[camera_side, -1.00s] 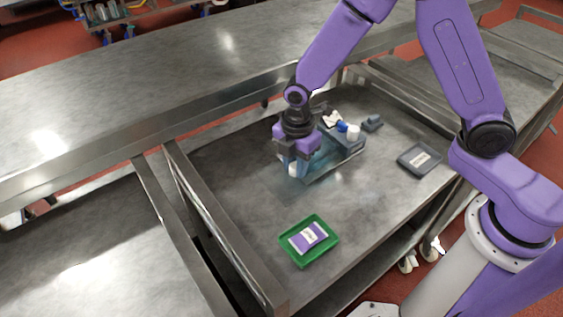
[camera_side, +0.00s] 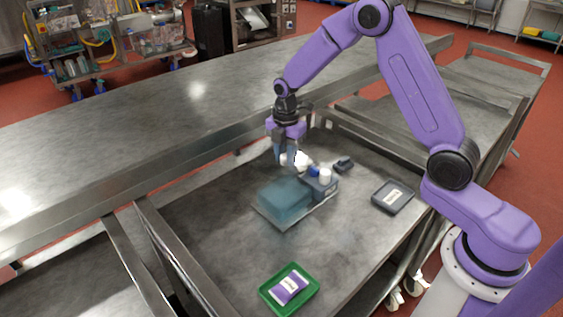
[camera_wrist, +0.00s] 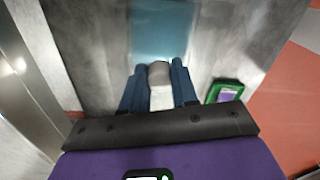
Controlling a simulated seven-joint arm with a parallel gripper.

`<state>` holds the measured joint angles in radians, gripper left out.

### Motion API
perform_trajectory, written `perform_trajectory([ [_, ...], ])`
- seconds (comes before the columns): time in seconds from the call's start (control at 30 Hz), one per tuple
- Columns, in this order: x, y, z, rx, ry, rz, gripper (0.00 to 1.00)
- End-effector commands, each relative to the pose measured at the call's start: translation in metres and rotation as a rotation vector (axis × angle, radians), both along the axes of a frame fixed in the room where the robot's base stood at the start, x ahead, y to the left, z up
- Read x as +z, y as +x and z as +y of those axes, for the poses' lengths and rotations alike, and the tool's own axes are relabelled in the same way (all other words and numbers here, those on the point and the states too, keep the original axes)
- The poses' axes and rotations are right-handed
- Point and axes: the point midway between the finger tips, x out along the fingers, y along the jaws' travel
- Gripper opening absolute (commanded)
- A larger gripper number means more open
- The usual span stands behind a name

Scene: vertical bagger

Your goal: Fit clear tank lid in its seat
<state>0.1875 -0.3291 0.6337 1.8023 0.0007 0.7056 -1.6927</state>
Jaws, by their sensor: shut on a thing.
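The tank (camera_side: 285,199) is a translucent blue-teal box on the steel table, on the bagger unit's thin base plate. It also shows at the top of the wrist view (camera_wrist: 165,30). My gripper (camera_side: 287,161) is above and behind the tank in the side view. In the wrist view my gripper (camera_wrist: 158,72) has its two blue fingers shut on a pale grey-white piece (camera_wrist: 160,75). I cannot make out a clear lid's outline around this piece, nor the lid's seat on the unit.
Beside the tank are a white part (camera_side: 303,158), a blue cap (camera_side: 314,171) and a white cap (camera_side: 325,175). A small dark block (camera_side: 343,164) and a grey tray (camera_side: 393,197) lie right. A green tray (camera_side: 270,295) holds a purple packet (camera_side: 288,287). A raised steel rail (camera_side: 185,262) edges the table's left.

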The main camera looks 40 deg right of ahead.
Motion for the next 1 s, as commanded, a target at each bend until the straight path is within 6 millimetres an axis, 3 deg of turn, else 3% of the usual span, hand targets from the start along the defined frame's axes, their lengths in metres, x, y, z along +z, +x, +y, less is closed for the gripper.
perform_trajectory([
  [0.6,-0.056,0.000,0.001,-0.001,0.000,0.000,0.00],
  [1.0,-0.065,0.000,0.001,-0.001,0.001,-0.002,0.00],
])
